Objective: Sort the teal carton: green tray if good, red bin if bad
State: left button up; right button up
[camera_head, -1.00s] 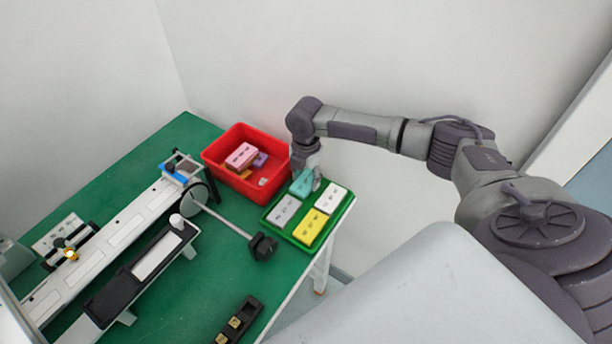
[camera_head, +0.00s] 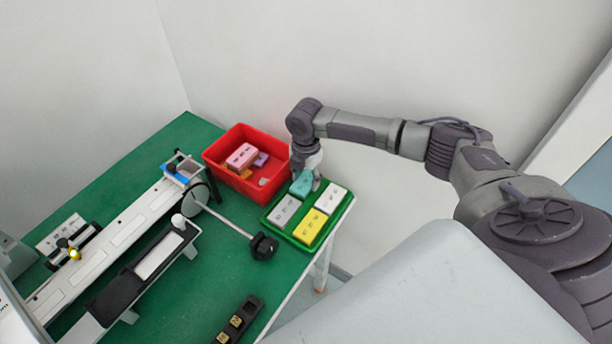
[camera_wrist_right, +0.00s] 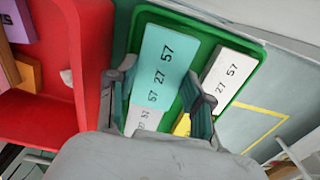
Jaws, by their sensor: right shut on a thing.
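The teal carton (camera_head: 301,184) is at the far corner of the green tray (camera_head: 345,209), beside white and yellow cartons. My right gripper (camera_head: 307,178) is shut on it from above. The red bin (camera_head: 222,171) stands left of the tray and holds pink, orange and purple cartons. My left gripper is not in view.
A white carton (camera_head: 331,198), a yellow carton (camera_head: 310,224) and a grey-white carton (camera_head: 284,210) fill other places in the tray. A conveyor (camera_head: 105,227) and a round mirror on a rod (camera_head: 197,197) are to the left. A black holder (camera_head: 238,321) lies in front.

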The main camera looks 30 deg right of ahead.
jog(key=shift+f, duration=0.55)
dwell(0.4)
jog(key=o, duration=0.9)
notch_tip(320, 180, up, 12)
